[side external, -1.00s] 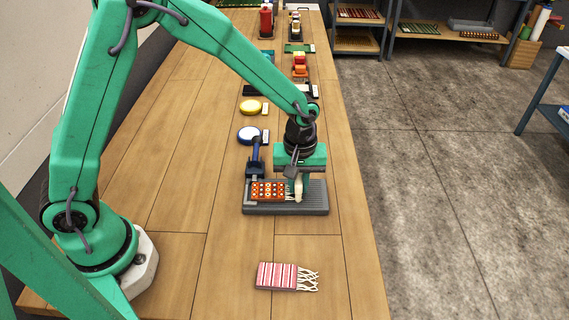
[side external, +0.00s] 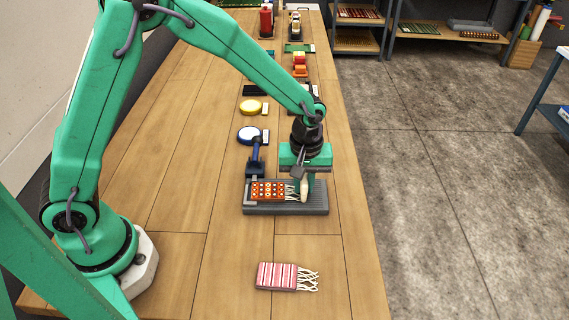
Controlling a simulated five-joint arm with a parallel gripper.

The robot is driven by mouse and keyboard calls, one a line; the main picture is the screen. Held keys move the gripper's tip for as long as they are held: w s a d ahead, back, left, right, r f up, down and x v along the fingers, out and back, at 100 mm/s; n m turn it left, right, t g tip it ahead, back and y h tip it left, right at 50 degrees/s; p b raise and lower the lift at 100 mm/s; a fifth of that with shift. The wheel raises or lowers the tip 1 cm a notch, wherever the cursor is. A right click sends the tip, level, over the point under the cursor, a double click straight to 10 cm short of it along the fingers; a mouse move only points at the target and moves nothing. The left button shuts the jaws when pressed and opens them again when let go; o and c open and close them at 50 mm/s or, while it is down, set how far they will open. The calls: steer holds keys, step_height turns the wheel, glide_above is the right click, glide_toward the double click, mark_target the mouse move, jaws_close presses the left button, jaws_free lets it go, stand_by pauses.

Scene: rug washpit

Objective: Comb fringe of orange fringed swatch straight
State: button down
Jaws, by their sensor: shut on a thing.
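The orange fringed swatch (side external: 267,191) with a patterned face lies flat on a grey ribbed board (side external: 262,209). Its pale fringe (side external: 291,190) points right, toward my gripper. My gripper (side external: 303,179) points down over the right part of the board, shut on a cream-coloured comb (side external: 304,193). The comb is at the outer end of the fringe. Its teeth cannot be made out, and I cannot tell whether it touches the strands. A dark blue clamp-like piece (side external: 255,168) stands at the board's back left edge.
A red-and-white striped swatch (side external: 277,276) with tangled fringe lies in front. The wooden table (side external: 180,190) is clear on the left.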

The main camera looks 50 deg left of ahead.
steer(key=shift+w+d+f, duration=0.1)
steer(key=shift+w+d, duration=0.65)
steer(key=shift+d, duration=0.05)
stand_by(1.1)
stand_by(0.3)
steer(key=shift+r, duration=2.6)
steer(key=shift+s+a, duration=1.65)
steer(key=shift+a, duration=0.05)
steer(key=shift+f, duration=0.15)
steer(key=shift+f, duration=1.9)
steer(key=shift+s+f, duration=0.1)
steer(key=shift+f, duration=0.4)
